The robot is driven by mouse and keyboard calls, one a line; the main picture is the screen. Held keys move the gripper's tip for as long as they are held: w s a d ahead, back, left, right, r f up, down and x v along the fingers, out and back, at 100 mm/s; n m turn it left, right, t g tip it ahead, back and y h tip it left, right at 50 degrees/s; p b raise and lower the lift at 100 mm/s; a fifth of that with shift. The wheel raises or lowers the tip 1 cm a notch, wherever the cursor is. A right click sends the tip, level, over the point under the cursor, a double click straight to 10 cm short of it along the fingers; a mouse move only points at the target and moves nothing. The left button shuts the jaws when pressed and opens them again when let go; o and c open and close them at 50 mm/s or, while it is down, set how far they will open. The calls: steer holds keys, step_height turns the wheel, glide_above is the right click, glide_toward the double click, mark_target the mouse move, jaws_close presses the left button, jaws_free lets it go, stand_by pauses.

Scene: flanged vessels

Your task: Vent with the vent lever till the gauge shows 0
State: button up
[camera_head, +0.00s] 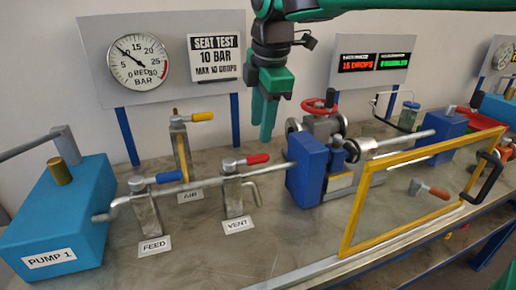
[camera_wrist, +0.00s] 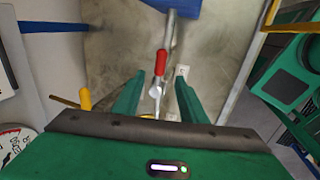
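The vent valve (camera_head: 232,190) stands behind the VENT label (camera_head: 238,225). Its red lever (camera_head: 257,159) points right, roughly in line with the pipe. The lever (camera_wrist: 161,62) also shows in the wrist view, between and beyond my fingertips. My gripper (camera_head: 264,122) points down above the lever, apart from it. In the wrist view my gripper (camera_wrist: 158,85) is open and empty.
The feed valve with blue lever (camera_head: 169,177) and the air valve with yellow lever (camera_head: 202,116) stand to the left. The blue pump (camera_head: 70,220) is far left. A blue block (camera_head: 306,170) and a yellow frame (camera_head: 352,222) stand to the right. The bench front is clear.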

mark_target(258, 156)
steer(key=x, duration=1)
steer(key=shift+d, duration=0.15)
jaws_close()
